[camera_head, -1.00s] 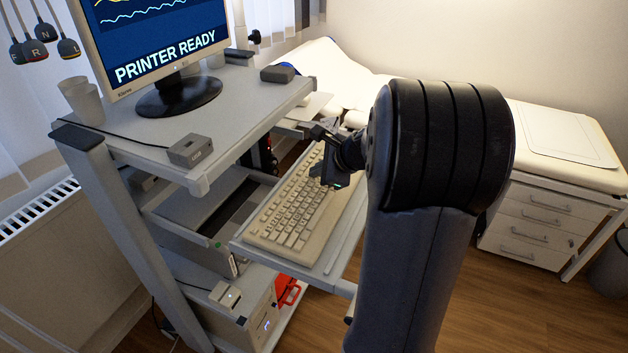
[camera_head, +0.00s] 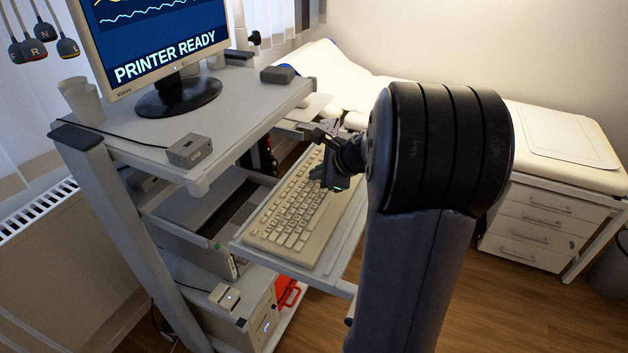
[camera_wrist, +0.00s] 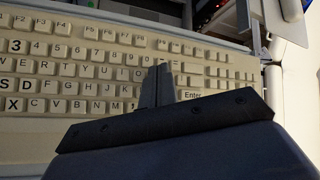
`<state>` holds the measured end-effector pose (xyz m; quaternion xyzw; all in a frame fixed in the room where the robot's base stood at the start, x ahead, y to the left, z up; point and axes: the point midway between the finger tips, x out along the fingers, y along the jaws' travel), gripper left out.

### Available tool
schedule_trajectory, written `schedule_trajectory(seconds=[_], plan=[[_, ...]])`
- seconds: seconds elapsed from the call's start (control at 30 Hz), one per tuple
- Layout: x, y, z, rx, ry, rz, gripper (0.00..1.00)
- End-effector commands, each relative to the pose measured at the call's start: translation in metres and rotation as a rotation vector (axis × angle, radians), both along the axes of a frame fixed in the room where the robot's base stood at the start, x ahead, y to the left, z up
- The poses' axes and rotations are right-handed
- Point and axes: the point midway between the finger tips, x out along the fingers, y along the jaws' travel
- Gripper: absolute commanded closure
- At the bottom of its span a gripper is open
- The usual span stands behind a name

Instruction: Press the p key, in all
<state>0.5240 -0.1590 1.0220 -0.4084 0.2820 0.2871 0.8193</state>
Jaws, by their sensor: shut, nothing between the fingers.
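The beige keyboard (camera_head: 288,222) lies on a pull-out shelf of the grey cart. It also fills much of the wrist view (camera_wrist: 70,88), where the letter rows can be read up to the O key (camera_wrist: 139,75). My gripper (camera_wrist: 163,70) is shut and empty, with its fingertips over the keys just right of the O. The fingers hide the spot beside the O, so the p key cannot be seen. In the head view my gripper (camera_head: 318,178) is over the far part of the keyboard. Whether the tips touch a key cannot be told.
A monitor (camera_head: 160,35) reading "PRINTER READY" and a small grey USB box (camera_head: 190,150) stand on the cart's top shelf (camera_head: 235,115), left of my arm. The enlarged Enter key (camera_wrist: 192,95) is right of my fingers. A couch with drawers (camera_head: 535,220) stands right.

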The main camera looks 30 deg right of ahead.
Motion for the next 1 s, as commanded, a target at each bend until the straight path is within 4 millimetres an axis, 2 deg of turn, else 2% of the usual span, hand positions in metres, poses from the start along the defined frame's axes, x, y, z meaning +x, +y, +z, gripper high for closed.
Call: schedule_trajectory(seconds=[0.17,0.5,0.83,1.0], plan=[[0.000,0.000,0.001,0.000,0.000,0.000,1.00],[0.000,0.000,0.017,0.000,0.000,0.000,1.00],[0.000,0.000,0.016,0.000,0.000,0.000,1.00],[0.000,0.000,0.028,0.000,0.000,0.000,1.00]])
